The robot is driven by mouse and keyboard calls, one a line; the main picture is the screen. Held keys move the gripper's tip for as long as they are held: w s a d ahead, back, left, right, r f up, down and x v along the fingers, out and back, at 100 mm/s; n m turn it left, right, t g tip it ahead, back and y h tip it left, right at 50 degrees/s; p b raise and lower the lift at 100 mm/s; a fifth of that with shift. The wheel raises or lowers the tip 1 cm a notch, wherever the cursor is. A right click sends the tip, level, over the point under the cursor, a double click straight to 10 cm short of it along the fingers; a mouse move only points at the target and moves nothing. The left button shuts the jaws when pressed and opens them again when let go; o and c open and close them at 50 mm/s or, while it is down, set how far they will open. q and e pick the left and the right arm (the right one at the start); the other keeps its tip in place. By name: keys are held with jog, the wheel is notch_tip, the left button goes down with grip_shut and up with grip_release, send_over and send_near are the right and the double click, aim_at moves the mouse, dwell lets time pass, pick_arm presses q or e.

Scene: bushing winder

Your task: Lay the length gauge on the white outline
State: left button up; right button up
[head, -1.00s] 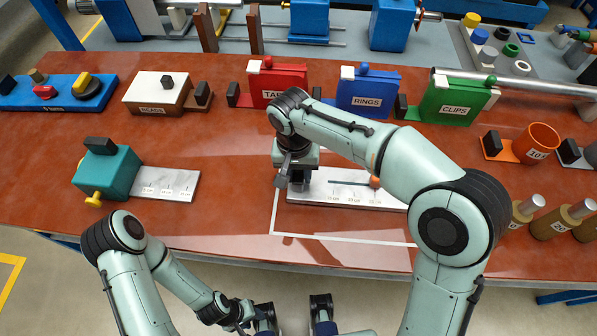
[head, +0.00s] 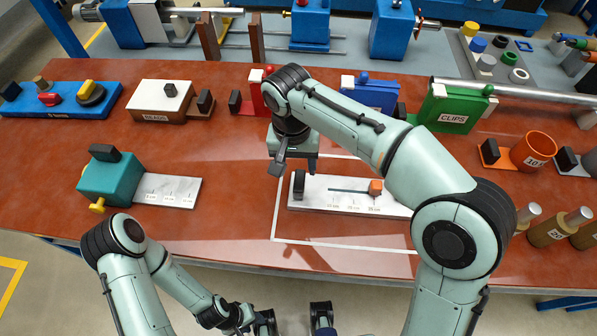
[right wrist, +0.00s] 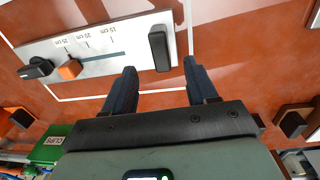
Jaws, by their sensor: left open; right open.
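The length gauge (head: 335,203) is a pale board with scale marks, an orange slider (head: 375,188) and a black upright grip (head: 299,185). In the right wrist view, the gauge (right wrist: 95,48) seems to reach past the outline's left side, near a black knob (right wrist: 38,67). My right gripper (head: 294,168) is open and empty, apart from the grip. My left gripper (head: 262,321) is open, low before the table's front edge.
A teal block (head: 112,178) with a short marked plate stands left. Red, blue (head: 372,92) and green (head: 452,108) bins line the back, beside a white-topped box (head: 160,100). An orange cup (head: 533,151) and brown posts (head: 548,231) stand right. The table between teal block and outline is clear.

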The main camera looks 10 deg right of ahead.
notch_tip(320, 180, up, 5)
jog(key=shift+a+f+p, duration=0.1)
jog(key=shift+a+p, duration=0.05)
jog(key=shift+p, duration=0.3)
jog(key=shift+f, duration=0.1)
